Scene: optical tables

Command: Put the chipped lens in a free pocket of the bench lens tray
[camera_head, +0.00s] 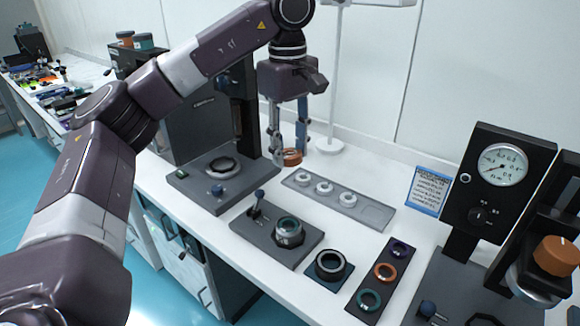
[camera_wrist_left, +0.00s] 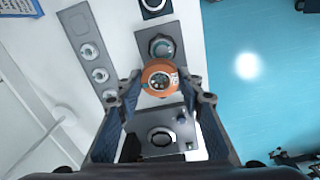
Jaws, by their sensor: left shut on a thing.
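In the left wrist view the orange-rimmed lens (camera_wrist_left: 160,76) sits between the fingertips of the left gripper (camera_wrist_left: 158,84), with a dark centre and small pale marks. I cannot make out a chip. The long grey tray (camera_head: 372,212) holds three white-rimmed round pieces in a row, with a bare recess at its right end. This tray also shows in the left wrist view (camera_wrist_left: 74,20). My right gripper is in neither view.
A dark strip (camera_head: 376,284) holds purple, orange and teal rings. A grey fixture with a lens ring (camera_head: 289,232) and a black ring (camera_head: 330,265) stand nearby. A dark machine (camera_head: 205,130) stands left, a gauge stand (camera_head: 495,180) right.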

